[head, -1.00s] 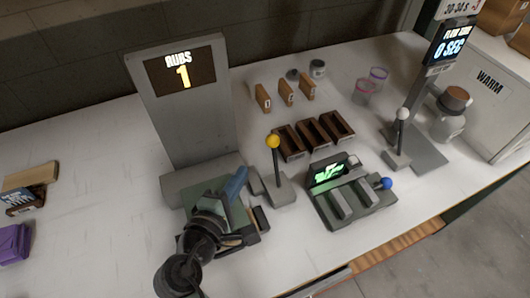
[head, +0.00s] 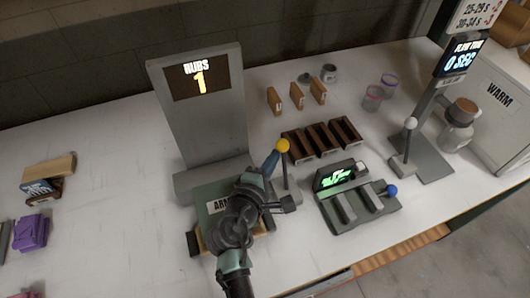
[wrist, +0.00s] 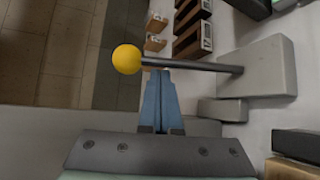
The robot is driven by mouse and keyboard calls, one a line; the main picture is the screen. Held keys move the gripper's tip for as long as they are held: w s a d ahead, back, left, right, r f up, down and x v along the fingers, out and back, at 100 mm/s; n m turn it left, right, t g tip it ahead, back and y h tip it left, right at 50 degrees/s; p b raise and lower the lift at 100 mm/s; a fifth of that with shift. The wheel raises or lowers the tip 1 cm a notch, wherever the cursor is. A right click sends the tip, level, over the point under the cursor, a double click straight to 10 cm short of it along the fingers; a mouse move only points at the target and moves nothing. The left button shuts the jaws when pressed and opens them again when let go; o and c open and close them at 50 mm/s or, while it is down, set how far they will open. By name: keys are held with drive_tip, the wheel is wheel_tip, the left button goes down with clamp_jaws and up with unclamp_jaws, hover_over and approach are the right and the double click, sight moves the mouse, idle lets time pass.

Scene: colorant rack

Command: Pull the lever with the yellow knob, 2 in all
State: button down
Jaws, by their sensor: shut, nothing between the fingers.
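The lever has a round yellow knob (head: 282,145) on a thin dark rod and stands roughly upright on a grey base, right of the screen. In the wrist view the yellow knob (wrist: 127,59) is at the left, its rod (wrist: 200,66) running right to the grey base block (wrist: 266,68). My gripper (head: 272,160) has its blue fingers shut and empty, close beside the rod just below the knob. In the wrist view the fingertips (wrist: 157,76) reach the rod's edge; I cannot tell whether they touch it.
A grey upright panel's screen (head: 195,82) reads "RUBS 1". Brown trays (head: 320,138) stand behind the lever. Purple and tan items lie at the far left.

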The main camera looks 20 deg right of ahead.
drive_tip(key=shift+s+d+r, duration=0.1)
drive_tip(key=shift+s+r, duration=0.05)
drive_tip(key=shift+s, duration=0.25)
drive_tip(key=shift+s+f+b, duration=0.1)
drive_tip(key=shift+f+b, duration=0.1)
drive_tip(key=shift+b, duration=0.55)
drive_tip(key=shift+s+r+t, duration=0.15)
drive_tip(key=shift+t, duration=0.15)
drive_tip(key=shift+b, duration=0.4)
